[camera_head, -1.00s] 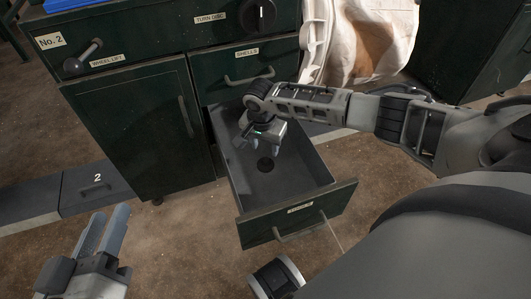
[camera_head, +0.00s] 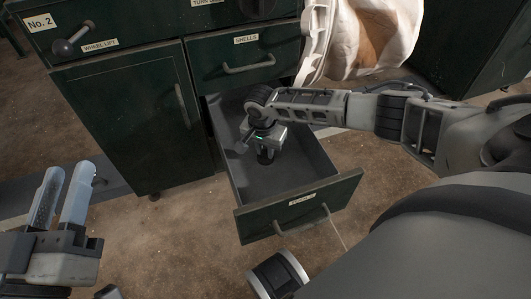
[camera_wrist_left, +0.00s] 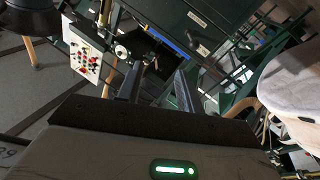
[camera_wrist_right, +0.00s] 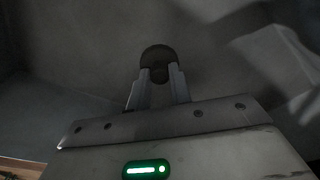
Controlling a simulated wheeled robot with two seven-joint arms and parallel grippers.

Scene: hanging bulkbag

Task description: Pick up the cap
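The cap (camera_head: 265,156) is a small dark round piece inside the open drawer, directly under my right gripper (camera_head: 264,150). In the right wrist view the cap (camera_wrist_right: 157,54) is a dark disc at the fingertips. The two fingers of my right gripper (camera_wrist_right: 160,72) stand a little apart and overlap its near edge. Whether they press on it cannot be told. My left gripper (camera_head: 60,195) is open and empty, away to the left of the cabinet; its spread fingers also show in the left wrist view (camera_wrist_left: 159,75).
The drawer (camera_head: 302,205) has raised walls around my right gripper. The green cabinet (camera_head: 130,115) and the closed shells drawer (camera_head: 245,55) stand behind it. A white bag (camera_head: 380,35) hangs at the upper right. Bare floor (camera_head: 180,235) lies left of the drawer.

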